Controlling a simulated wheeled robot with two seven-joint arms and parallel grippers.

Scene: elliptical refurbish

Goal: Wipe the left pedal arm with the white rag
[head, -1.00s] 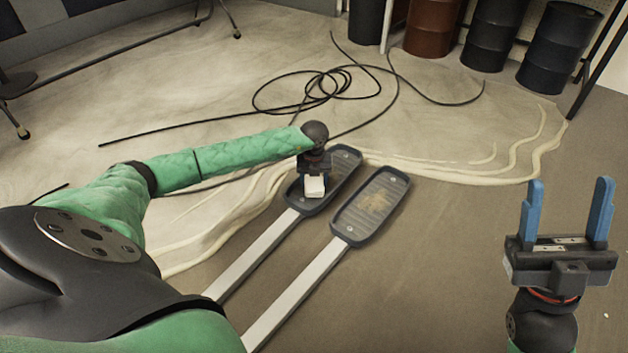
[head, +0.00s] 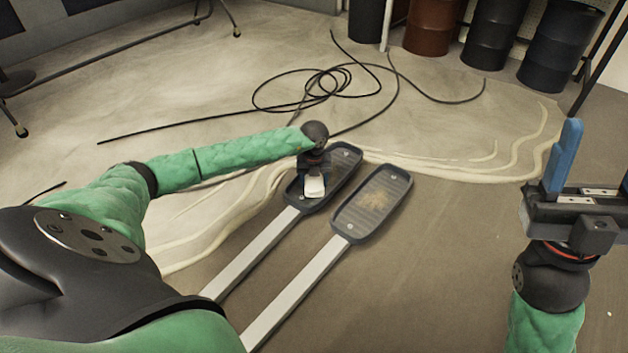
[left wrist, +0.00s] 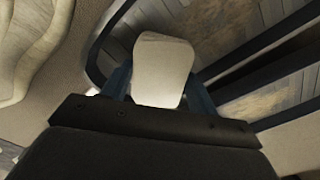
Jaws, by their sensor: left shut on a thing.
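The left pedal arm (head: 257,251) is a long pale bar that ends in a dark-rimmed left pedal (head: 340,165). My left gripper (head: 313,178) is over the near part of this pedal, pointing down. It is shut on the white rag (head: 315,187), a small white block-like piece that also shows between the blue fingers in the left wrist view (left wrist: 162,70). I cannot tell whether the rag touches the pedal. My right gripper (head: 592,168) is at the right edge, empty and raised, with one blue finger in view and the other cut off.
A right pedal (head: 374,203) with a brownish patch and its own pale arm (head: 293,296) lie alongside. Black cable (head: 320,88) is coiled on the floor behind. Several drums (head: 432,27) stand at the back. Floor right of the pedals is clear.

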